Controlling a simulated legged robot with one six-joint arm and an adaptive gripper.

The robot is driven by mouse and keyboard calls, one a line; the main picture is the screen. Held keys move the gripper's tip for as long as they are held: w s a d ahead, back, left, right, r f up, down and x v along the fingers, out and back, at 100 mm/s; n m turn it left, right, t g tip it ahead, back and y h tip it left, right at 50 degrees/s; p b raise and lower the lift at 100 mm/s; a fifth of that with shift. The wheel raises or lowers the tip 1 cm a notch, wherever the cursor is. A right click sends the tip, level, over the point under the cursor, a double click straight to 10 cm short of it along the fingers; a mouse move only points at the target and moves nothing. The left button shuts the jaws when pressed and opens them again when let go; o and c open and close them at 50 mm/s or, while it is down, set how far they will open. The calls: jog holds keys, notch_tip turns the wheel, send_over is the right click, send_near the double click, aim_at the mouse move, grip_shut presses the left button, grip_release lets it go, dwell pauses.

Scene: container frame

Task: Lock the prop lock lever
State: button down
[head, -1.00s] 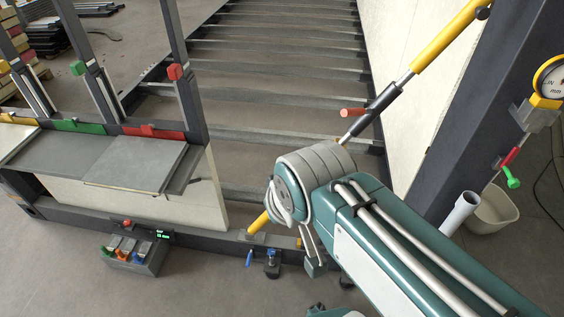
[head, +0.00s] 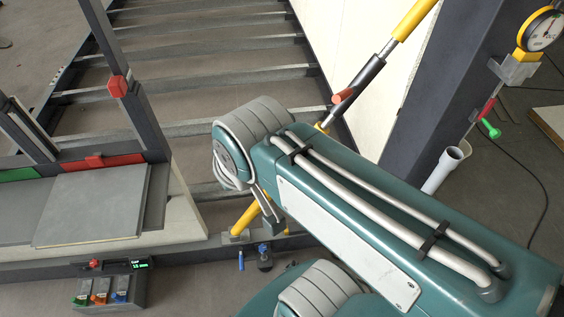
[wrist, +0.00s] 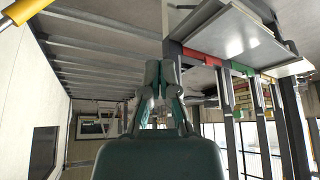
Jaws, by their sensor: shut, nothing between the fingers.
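The prop is a slanted strut with a yellow tube (head: 413,20), a dark sleeve and a thin bare rod. The prop lock lever (head: 343,96) is a short orange-red handle sticking out left from the dark sleeve. Its lower end is close to my arm in the head view, but I cannot tell the depth between them. My gripper (wrist: 163,72) shows in the wrist view with its fingers together and empty. It is apart from the lever, and my arm hides it in the head view. A yellow tube (wrist: 30,10) shows at the wrist view's upper left; the lever is not visible there.
A dark post with a dial gauge (head: 541,30) and a green-tipped lever (head: 490,129) stands right. A grey panel (head: 95,205) and a red block on a post (head: 119,86) are left. A small box with coloured switches (head: 108,292) sits on the floor. Cross-beams fill the frame behind.

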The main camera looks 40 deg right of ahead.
jog(key=w+d+f+m+g+y, duration=0.1)
jog(key=w+d+f+m+g, duration=0.3)
jog(key=w+d, duration=1)
jog(key=w+d+f+m+g+y, duration=0.1)
jog(key=d+f+m+y, duration=0.1)
jog(key=d+f, duration=1.2)
jog(key=d+y, duration=0.1)
jog(key=d, duration=0.1)
jog(key=shift+d+f+g, duration=0.3)
jog(key=shift+d, duration=0.1)
jog(key=shift+w, duration=0.1)
jog(key=x, duration=1.4)
jog(key=shift+a+r, duration=0.1)
jog(key=shift+a, duration=0.15)
